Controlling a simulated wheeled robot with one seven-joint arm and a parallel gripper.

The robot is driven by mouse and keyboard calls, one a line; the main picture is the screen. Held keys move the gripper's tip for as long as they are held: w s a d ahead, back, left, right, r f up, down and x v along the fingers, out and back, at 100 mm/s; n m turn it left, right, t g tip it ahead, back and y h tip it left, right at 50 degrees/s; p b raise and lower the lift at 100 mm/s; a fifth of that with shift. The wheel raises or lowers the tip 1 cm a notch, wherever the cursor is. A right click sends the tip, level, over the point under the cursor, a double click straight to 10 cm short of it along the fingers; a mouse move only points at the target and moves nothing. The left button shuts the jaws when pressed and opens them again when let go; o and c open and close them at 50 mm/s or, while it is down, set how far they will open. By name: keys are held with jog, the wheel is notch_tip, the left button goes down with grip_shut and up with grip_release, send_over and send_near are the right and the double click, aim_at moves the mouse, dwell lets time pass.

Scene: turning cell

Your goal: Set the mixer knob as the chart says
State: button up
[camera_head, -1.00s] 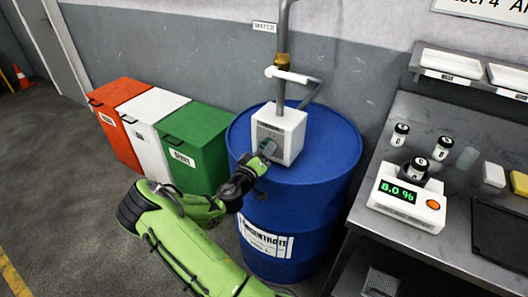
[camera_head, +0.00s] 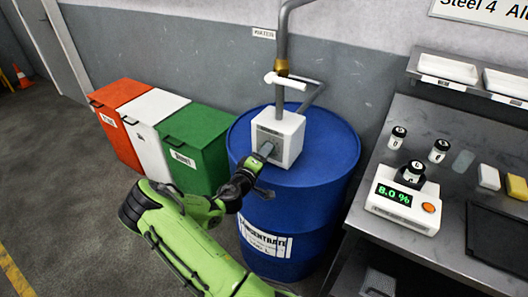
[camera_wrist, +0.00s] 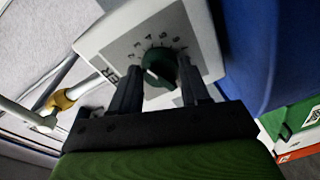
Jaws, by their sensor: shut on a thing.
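The mixer is a pale box (camera_head: 290,133) on top of the blue concentrate drum (camera_head: 315,215). In the wrist view its face (camera_wrist: 200,30) carries a round dark green knob (camera_wrist: 158,66) with a numbered dial around it. My gripper (camera_wrist: 160,88) has one finger on each side of the knob and is shut on it. The knob's pointer is hard to read. In the head view my gripper (camera_head: 264,150) reaches the front of the box and hides the knob. Part of a wall chart (camera_head: 480,12) shows at the top right, reading "Steel 4"; the rest is cut off.
Orange, white and green bins (camera_head: 192,147) stand left of the drum. A grey bench (camera_head: 430,130) on the right holds a meter (camera_head: 402,200) reading 8.0 % and several small bottles.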

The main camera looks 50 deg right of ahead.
jog(key=shift+w+r+n+p, duration=0.15)
jog(key=shift+n+p, duration=1.15)
jog(key=shift+n, duration=0.9)
jog(key=shift+y, duration=0.3)
jog(key=o, duration=1.1)
jog(key=shift+c, duration=0.2)
jog(key=shift+a, duration=0.1)
jog(key=s+a+r, duration=0.1)
jog(key=s+a, duration=0.1)
jog(key=a, duration=1.3)
jog(key=shift+s+a, duration=0.25)
jog(key=shift+s, duration=0.05)
